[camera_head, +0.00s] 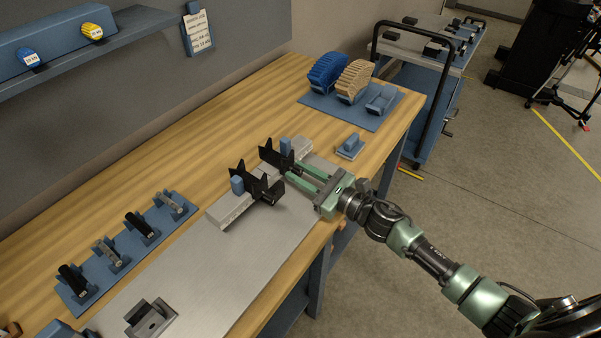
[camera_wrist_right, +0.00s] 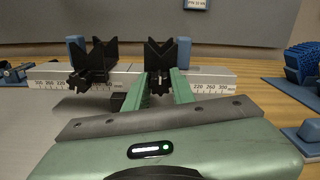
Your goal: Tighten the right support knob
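The right support (camera_head: 275,155) is a black V-shaped block on a grey ruled rail (camera_head: 228,209). In the right wrist view the right support (camera_wrist_right: 160,55) has a dark star-shaped knob (camera_wrist_right: 160,87) low on its front. My right gripper (camera_head: 291,170) reaches in from the right, its two green fingers at this knob. In the wrist view the fingertips (camera_wrist_right: 160,76) lie on either side of the knob and hide its edges. I cannot tell whether they press on it. The left support (camera_head: 258,184) stands farther left on the rail, with its own knob (camera_wrist_right: 90,82). My left gripper is not in view.
A metal plate (camera_head: 235,262) lies in front of the rail. A blue rack (camera_head: 75,292) with several small parts is at the left. A small blue block (camera_head: 350,146) and a blue tray (camera_head: 335,109) with blue and tan parts stand to the right of the supports.

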